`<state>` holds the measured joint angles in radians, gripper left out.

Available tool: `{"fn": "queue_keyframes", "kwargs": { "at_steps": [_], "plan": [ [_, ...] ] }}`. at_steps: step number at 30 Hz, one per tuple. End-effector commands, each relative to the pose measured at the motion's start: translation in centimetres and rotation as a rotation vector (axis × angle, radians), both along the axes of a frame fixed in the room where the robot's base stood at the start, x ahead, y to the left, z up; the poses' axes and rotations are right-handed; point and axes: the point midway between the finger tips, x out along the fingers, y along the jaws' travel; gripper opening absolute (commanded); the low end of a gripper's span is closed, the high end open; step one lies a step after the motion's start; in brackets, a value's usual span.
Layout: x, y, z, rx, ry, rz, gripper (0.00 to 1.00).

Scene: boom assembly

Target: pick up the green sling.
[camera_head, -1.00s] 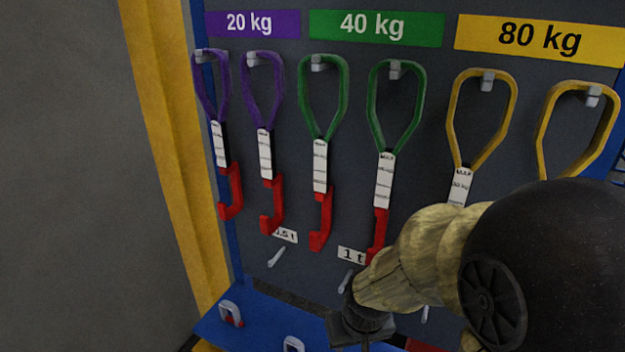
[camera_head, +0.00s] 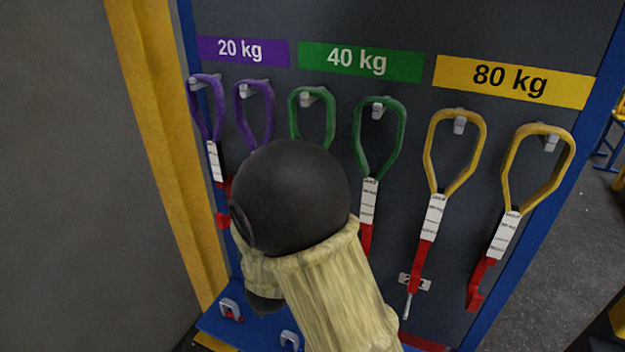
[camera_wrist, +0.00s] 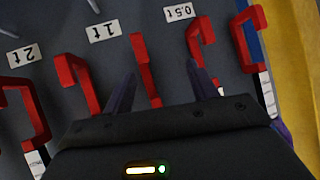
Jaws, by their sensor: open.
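Two green slings hang on hooks under the 40 kg label. The left green sling (camera_head: 293,114) shows only its upper loop in the head view; my arm hides the rest. The right green sling (camera_head: 358,132) shows its loop, white tag and part of its red hook. In the wrist view, which is turned upside down, my gripper (camera_wrist: 163,72) is open. The red hook of the left green sling (camera_wrist: 146,68) stands between its two fingers, nearer the left one. I cannot tell whether a finger touches it. The right green sling's red hook (camera_wrist: 84,82) is outside the left finger.
Purple slings (camera_head: 217,112) hang to the left and yellow slings (camera_head: 428,150) to the right. In the wrist view, neighbouring red hooks (camera_wrist: 192,40) stand close by the fingers. A blue ledge (camera_head: 212,322) with small hooks lies below. A yellow post (camera_head: 160,140) borders the board.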

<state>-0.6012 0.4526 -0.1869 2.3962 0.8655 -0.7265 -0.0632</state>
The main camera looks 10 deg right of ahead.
Motion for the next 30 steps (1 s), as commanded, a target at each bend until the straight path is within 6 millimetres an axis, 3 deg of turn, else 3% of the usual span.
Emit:
{"fn": "queue_keyframes", "kwargs": {
  "at_steps": [1, 6, 12, 24, 30],
  "plan": [
    [0.3, 0.6, 2.0, -0.043, -0.053, -0.031, 0.58],
    [-0.1, 1.3, 6.6, -0.207, -0.261, -0.171, 0.58],
    [-1.9, 2.0, 10.4, -0.358, -0.429, -0.274, 0.58],
    [-2.2, 1.9, 10.7, -0.380, -0.457, -0.293, 0.58],
    [-0.5, 0.6, 11.0, -0.382, -0.456, -0.295, 0.58]
  ]
}}
